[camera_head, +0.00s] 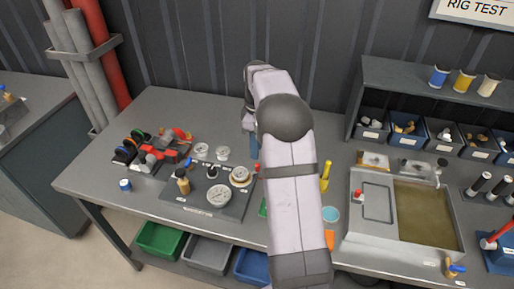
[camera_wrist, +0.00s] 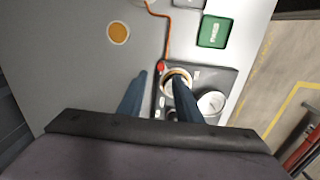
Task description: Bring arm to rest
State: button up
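My arm reaches across the middle of the workbench in the head view. My gripper is mostly hidden there behind my own arm; a bluish finger shows beside it. In the wrist view, my gripper (camera_wrist: 160,75) has its two blue-grey fingers apart, with nothing seen held between them. It is above the bench, over a dark gauge plate. The plate (camera_head: 190,207) carries a large white dial gauge (camera_head: 219,196), a brass-rimmed gauge (camera_head: 240,176) and a brass fitting (camera_head: 183,182). In the wrist view, the brass-rimmed gauge (camera_wrist: 178,80) lies near the right finger.
A grey tray unit (camera_head: 375,229) and a shelf with several bins and cups stand to the right. Red and black tools (camera_head: 150,155) lie at the left. Green, grey and blue bins (camera_head: 158,238) sit below the bench. The bench's back left (camera_head: 180,105) is clear.

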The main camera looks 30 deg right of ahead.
jog(key=shift+s+a, duration=0.15)
jog(key=shift+a, duration=0.2)
jog(key=s+a+f+m, duration=0.2)
jog(key=s+a+m, duration=0.2)
jog(key=s+a, duration=0.7)
jog(key=s+a+f+m, duration=0.2)
jog(key=s+a+m, duration=0.45)
jog(key=s, duration=0.75)
notch_tip(320, 180, down, 10)
jog(key=a+n+b, duration=0.1)
jog(key=n+b, duration=0.1)
jog(key=b, duration=0.8)
jog(key=shift+r, duration=0.15)
